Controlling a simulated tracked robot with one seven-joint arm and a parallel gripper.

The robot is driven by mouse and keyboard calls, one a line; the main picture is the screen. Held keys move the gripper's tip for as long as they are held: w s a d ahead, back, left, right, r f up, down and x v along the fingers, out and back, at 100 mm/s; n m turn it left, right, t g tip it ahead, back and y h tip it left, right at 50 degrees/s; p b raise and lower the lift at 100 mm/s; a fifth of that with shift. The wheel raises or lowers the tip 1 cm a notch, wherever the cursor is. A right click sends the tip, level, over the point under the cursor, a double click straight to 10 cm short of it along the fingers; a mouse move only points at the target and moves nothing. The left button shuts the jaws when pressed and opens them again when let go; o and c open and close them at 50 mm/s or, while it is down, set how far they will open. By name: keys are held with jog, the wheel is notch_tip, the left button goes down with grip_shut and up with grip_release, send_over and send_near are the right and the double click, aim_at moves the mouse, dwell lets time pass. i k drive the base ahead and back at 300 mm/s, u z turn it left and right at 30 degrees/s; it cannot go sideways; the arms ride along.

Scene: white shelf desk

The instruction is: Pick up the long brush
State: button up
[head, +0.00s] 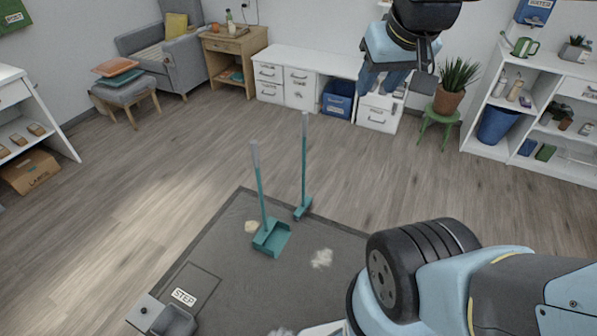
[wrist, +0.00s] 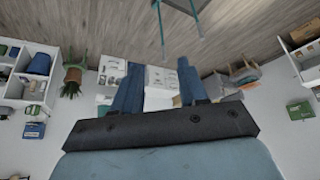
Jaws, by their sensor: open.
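The long brush (head: 304,160) stands upright on the dark mat, with a teal handle, grey top and small teal head at the mat's far edge. A long-handled teal dustpan (head: 271,238) stands to its left and nearer. My gripper (head: 383,84) is raised at the upper right of the brush, apart from it. In the wrist view, my gripper (wrist: 159,64) has its two blue fingers spread with nothing held between them. Teal poles show at the top of that view, beyond the fingertips; I cannot tell there which one is the brush.
The dark mat (head: 225,240) holds several pale dust clumps and a pedal bin (head: 172,318) beside a STEP label. Wooden floor around the mat is clear. A white desk (head: 310,62), a plant on a green stool (head: 437,125) and a white shelf (head: 485,125) stand behind.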

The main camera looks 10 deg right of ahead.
aim_at(306, 203)
jog(key=k, duration=1.1)
jog(key=u, duration=0.35)
jog(key=i, duration=0.45)
jog(key=u, duration=0.4)
jog(key=i, duration=1.9)
jog(key=z, duration=0.35)
